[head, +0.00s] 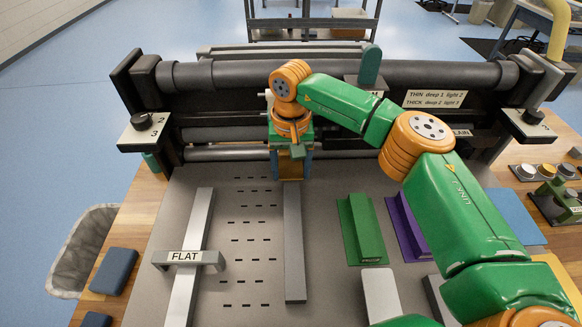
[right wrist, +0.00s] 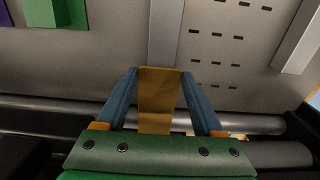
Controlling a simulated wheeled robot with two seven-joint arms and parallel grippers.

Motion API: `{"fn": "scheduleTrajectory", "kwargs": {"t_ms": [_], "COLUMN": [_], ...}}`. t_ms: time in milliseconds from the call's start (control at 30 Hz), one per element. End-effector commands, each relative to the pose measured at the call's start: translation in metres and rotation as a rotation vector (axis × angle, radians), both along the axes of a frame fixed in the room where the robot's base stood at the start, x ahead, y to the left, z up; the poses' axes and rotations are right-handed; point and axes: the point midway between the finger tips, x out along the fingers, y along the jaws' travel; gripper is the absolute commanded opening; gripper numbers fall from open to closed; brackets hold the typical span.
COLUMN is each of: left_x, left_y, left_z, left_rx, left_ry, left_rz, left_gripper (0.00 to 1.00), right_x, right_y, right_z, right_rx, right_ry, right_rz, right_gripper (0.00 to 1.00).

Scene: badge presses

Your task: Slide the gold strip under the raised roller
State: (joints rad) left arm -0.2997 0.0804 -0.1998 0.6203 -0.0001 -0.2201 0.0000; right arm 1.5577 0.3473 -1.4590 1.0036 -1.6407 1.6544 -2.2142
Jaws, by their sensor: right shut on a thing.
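The gold strip (head: 290,168) hangs between the fingers of my right gripper (head: 291,177), just in front of the press rollers. In the right wrist view the gold strip (right wrist: 160,98) shows between the two blue fingers of the gripper (right wrist: 158,72), its near end running back towards the rollers. A shiny lower roller (head: 225,154) and a large dark roller (head: 235,75) span the press. The roller gap behind the gripper is hidden by my arm. My left gripper is not in view.
A grey bar (head: 293,240) lies on the slotted bed (head: 240,300) in front of the gripper. A silver rail (head: 190,250) with a FLAT label (head: 187,257) stands left.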

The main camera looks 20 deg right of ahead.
Motion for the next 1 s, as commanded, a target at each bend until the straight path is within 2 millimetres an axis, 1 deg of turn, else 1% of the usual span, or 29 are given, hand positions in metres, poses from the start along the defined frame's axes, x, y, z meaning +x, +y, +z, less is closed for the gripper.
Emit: {"fn": "scheduleTrajectory", "kwargs": {"t_ms": [133,167,200,267,467,533,633,700,800,900,1000], "left_x": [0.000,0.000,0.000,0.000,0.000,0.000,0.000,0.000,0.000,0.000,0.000], "left_y": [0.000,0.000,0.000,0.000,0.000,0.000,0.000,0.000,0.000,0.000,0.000], "left_z": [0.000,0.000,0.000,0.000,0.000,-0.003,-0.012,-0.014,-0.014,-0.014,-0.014], "left_rx": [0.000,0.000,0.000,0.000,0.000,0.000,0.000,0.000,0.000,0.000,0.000], "left_ry": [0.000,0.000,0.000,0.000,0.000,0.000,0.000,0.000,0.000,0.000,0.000], "left_rz": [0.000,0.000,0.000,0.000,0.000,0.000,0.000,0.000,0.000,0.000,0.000], "left_gripper": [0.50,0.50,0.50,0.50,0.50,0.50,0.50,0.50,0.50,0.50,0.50], "right_x": [0.000,0.000,0.000,0.000,0.000,0.001,0.001,0.001,0.001,0.000,0.000], "right_y": [0.000,0.000,0.000,0.000,0.000,0.000,0.001,0.000,0.001,0.000,0.000], "right_z": [0.000,0.000,0.000,0.000,0.000,0.005,0.022,0.040,0.060,0.069,0.072], "right_rx": [0.000,0.000,0.000,0.000,0.000,0.000,0.002,0.000,0.001,0.000,0.000], "right_ry": [0.000,0.000,0.000,0.000,0.000,-0.003,-0.006,-0.006,-0.003,-0.002,-0.001], "right_rz": [0.000,0.000,0.000,0.000,0.000,-0.001,-0.001,-0.001,-0.001,-0.001,0.000], "right_gripper": [0.02,0.74,0.85,1.00,1.00,1.00,1.00,1.00,1.00,1.00,1.00]}}
